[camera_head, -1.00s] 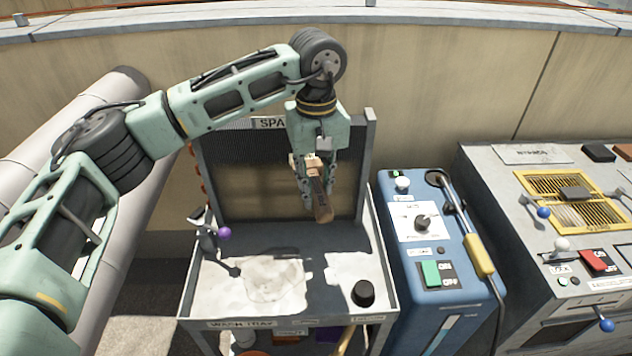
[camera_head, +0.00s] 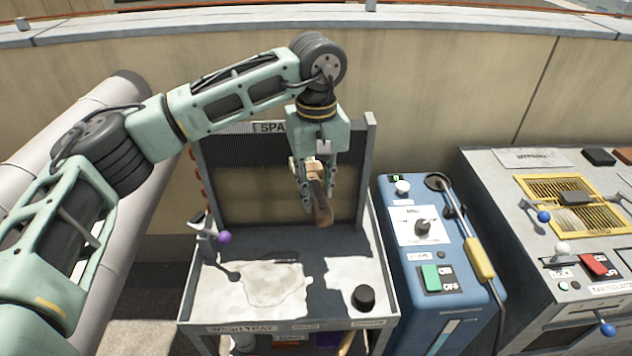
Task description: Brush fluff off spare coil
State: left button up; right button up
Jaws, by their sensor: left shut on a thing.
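The spare coil (camera_head: 230,168) stands upright in a grey frame at the back of the wash tray (camera_head: 215,318). Its upper part shows dark fins, and a tan layer covers its middle. My left gripper (camera_head: 316,200) is in front of the coil's right half, pointing down, shut on a brush (camera_head: 322,207) with a wooden handle. The brush hangs tilted above the tray. I cannot tell whether its bristles touch the coil. My right gripper is out of view.
On the tray are a whitish puddle-like patch (camera_head: 270,285), a black knob (camera_head: 363,296) and a purple-knobbed lever (camera_head: 224,237). A blue machine (camera_head: 455,308) stands close on the right, with a grey console (camera_head: 500,215) beyond it. Pale pipes (camera_head: 135,262) lie at left.

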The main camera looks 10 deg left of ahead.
pick_arm(q)
jog(key=shift+f+b, duration=0.3)
jog(key=shift+f, duration=0.4)
jog(key=shift+r+p, duration=1.45)
jog(key=shift+r, duration=0.75)
jog(key=shift+f+b, duration=1)
jog(key=shift+f, duration=0.45)
jog(key=shift+f+b, duration=0.5)
jog(key=shift+f, duration=0.25)
jog(key=shift+r+p, duration=1.25)
jog(key=shift+r, duration=0.95)
jog(key=shift+f+b, duration=0.6)
jog(key=shift+f, duration=0.55)
jog(key=shift+f+b, duration=0.65)
jog(key=shift+f, duration=0.4)
jog(key=shift+r+p, duration=1.1)
jog(key=shift+r, duration=0.55)
jog(key=shift+r+p, duration=0.35)
jog(key=shift+r, duration=0.2)
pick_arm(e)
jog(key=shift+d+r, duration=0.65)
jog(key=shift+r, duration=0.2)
pick_arm(q)
jog(key=shift+s, duration=0.15)
